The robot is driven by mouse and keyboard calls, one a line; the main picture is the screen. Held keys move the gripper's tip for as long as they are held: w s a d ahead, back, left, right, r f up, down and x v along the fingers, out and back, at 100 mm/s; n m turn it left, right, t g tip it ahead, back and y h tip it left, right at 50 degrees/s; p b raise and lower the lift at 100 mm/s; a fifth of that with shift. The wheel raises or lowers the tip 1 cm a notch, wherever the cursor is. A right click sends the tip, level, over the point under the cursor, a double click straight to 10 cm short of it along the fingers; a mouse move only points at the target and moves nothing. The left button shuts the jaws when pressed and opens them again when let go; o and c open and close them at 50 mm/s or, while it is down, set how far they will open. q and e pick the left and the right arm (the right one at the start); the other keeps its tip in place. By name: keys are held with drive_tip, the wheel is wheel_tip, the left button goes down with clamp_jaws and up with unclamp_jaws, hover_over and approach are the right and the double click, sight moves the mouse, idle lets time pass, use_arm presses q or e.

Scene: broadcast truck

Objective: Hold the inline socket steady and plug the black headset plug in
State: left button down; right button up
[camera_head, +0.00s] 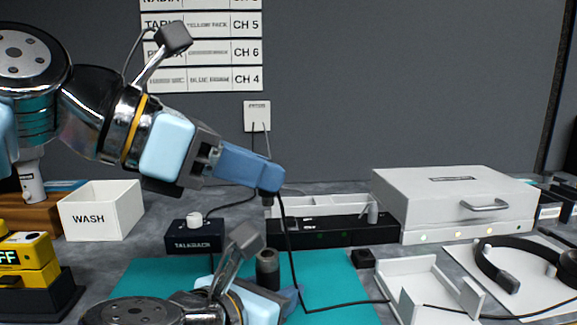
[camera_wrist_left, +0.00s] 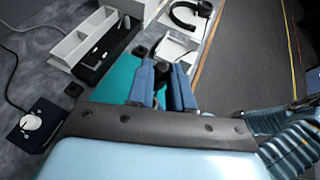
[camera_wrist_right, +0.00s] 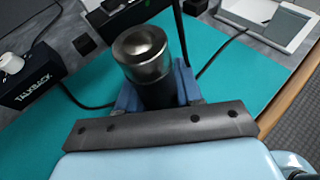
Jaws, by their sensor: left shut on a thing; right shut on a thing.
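My left gripper (camera_head: 268,178) is shut on the black headset plug (camera_head: 271,188), high above the mat. Its black cable hangs down from the fingertips. In the left wrist view the plug (camera_wrist_left: 162,74) shows as a dark shape between the blue fingers. My right gripper (camera_head: 272,294) is low over the teal mat, shut on the inline socket (camera_head: 267,262), a dark upright cylinder. In the right wrist view the socket (camera_wrist_right: 140,48) has a rounded metallic top end, and its lower part is between the blue fingers. Plug and socket are apart, the plug well above.
The teal mat (camera_head: 345,300) lies under the socket. Behind it are the talkback box (camera_head: 193,240), a long black panel (camera_head: 325,232) and a grey case (camera_head: 450,200). A white tray (camera_head: 405,267) and the headset (camera_head: 497,270) are at right; the cable runs that way.

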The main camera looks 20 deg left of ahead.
use_arm(q)
drive_tip(key=shift+s+a+f, duration=0.1)
drive_tip(key=shift+f, duration=2.45)
drive_tip(key=shift+f, duration=1.15)
drive_tip(key=c, duration=0.9)
unclamp_jaws()
drive_tip(key=shift+c, duration=0.2)
drive_tip(key=v, duration=1.2)
drive_tip(key=shift+a, duration=0.2)
